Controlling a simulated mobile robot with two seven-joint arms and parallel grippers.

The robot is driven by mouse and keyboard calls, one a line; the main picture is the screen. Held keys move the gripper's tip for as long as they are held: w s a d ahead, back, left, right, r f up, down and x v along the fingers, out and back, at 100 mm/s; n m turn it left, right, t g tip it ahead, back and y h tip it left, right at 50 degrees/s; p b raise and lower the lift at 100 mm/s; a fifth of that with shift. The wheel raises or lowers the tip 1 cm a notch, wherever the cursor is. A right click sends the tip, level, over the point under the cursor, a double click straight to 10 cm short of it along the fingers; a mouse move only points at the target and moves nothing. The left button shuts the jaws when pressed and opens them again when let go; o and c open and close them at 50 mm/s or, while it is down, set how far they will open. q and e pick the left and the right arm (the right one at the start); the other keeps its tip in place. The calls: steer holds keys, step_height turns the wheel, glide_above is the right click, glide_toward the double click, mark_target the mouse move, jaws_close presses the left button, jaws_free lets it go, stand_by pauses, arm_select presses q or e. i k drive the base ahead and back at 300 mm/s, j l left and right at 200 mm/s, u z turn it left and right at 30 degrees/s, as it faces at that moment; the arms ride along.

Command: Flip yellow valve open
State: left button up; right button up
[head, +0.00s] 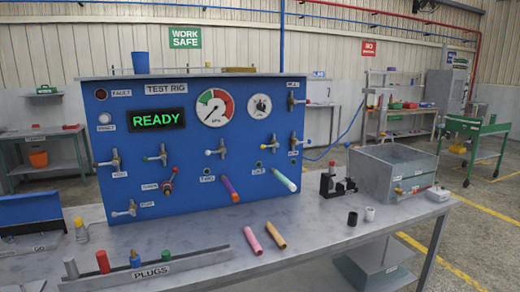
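A blue test rig panel (215,219) stands on the grey bench and carries several small metal valves with coloured handle tips. Whether each valve is open or closed is too small to tell. Neither of my grippers is in view.
Coloured hose stubs (230,188) stick out from the panel's lower half. A plugs rack (150,268), two loose tubes (275,235), a black fixture (329,186) and a grey metal box (370,177) occupy the bench (340,232). Its front right is mostly clear.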

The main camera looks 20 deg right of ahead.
mark_target(262, 147)
steer(key=i+l, duration=0.1)
steer(key=l, duration=0.7)
steer(key=i+l, duration=0.1)
steer(key=l, duration=0.7)
steer(key=i+l, duration=0.1)
steer(key=l, duration=0.75)
steer(key=i+l+u, duration=0.1)
steer(key=l, duration=0.7)
steer(key=i+l, duration=0.1)
steer(key=l, duration=0.7)
